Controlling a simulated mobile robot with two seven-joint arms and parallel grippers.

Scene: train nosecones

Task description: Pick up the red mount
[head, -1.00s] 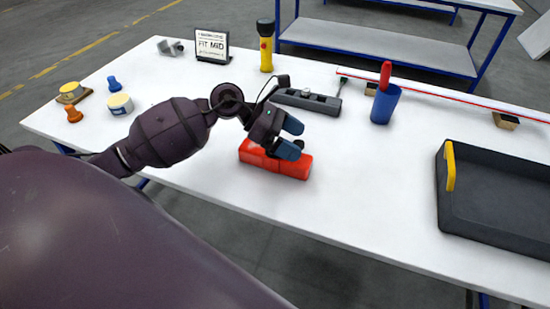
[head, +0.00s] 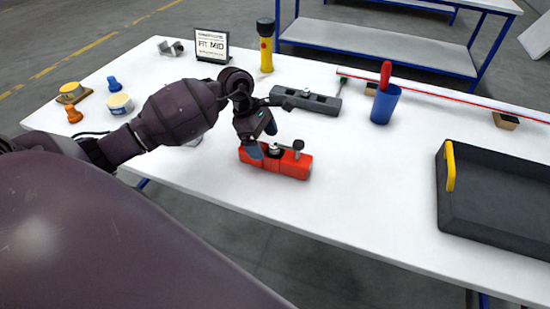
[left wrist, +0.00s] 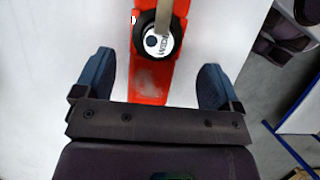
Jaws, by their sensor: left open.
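The red mount (head: 292,166) is a red block lying on the white table, with a dark knob and a round metal fitting on top. My left gripper (head: 262,142) is over its left end, fingers pointing down. In the left wrist view the red mount (left wrist: 151,80) runs between the two blue fingers of the open left gripper (left wrist: 154,84), with a white gap on each side. That view also shows the round fitting on the mount, with a pale bar across it. Whether the fingertips are down beside the mount I cannot tell. My right gripper is not in view.
A dark grey mount (head: 305,101) lies just behind the red one. A blue cup (head: 385,104) with a red-handled tool, a yellow flashlight (head: 266,50) and a sign (head: 212,46) stand farther back. A black tray (head: 495,205) is at the right. The table front is clear.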

